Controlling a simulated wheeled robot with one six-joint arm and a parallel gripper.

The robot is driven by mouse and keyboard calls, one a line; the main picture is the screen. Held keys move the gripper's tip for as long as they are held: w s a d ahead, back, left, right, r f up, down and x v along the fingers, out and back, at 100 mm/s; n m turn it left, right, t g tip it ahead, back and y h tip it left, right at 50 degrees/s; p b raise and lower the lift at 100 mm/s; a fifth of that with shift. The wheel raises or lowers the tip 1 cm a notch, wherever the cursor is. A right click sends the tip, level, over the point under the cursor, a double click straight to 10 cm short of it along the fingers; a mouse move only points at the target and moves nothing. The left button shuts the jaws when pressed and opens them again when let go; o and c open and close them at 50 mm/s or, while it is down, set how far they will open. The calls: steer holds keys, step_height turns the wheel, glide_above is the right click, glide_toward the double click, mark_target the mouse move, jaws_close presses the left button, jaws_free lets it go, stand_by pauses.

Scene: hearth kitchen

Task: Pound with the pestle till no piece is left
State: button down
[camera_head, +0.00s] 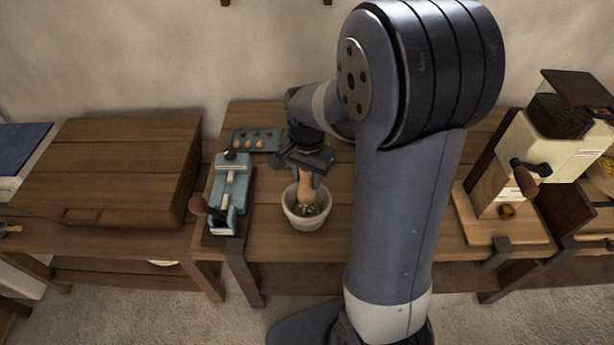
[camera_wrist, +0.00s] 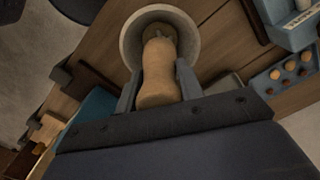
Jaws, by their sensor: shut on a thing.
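The wooden pestle (camera_head: 306,187) stands in the pale stone mortar (camera_head: 290,212) on the wooden bench. My gripper (camera_head: 306,172) is shut on the pestle's upper part, above the mortar's rim. Greenish-brown pieces (camera_head: 304,211) show in the bowl around the pestle's lower end in the head view; how many and how coarse they are I cannot tell. In the wrist view the pestle (camera_wrist: 158,75) lies between both fingers, and its lower end is inside the mortar (camera_wrist: 194,40). The pestle hides part of the bowl's floor.
A light-blue hand-cranked device (camera_head: 231,187) stands left of the mortar. A blue tray with small round brown pieces (camera_head: 255,140) lies behind it. A wooden chest (camera_head: 110,165) is at left, and a cream grinder with a crank (camera_head: 515,160) at right. My arm covers the bench's middle.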

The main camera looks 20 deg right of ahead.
steer(key=shift+f, duration=0.15)
steer(key=shift+f+b, duration=0.6)
steer(key=shift+f, duration=0.05)
steer(key=shift+f+b, duration=1.1)
steer(key=shift+f, duration=0.35)
steer(key=shift+r, duration=0.1)
step_height(320, 180, up, 4)
steer(key=p, duration=0.3)
steer(key=shift+r+p, duration=0.15)
steer(key=shift+p, duration=0.15)
steer(key=shift+f+b, duration=0.6)
steer(key=shift+f, duration=0.2)
steer(key=shift+f, duration=0.1)
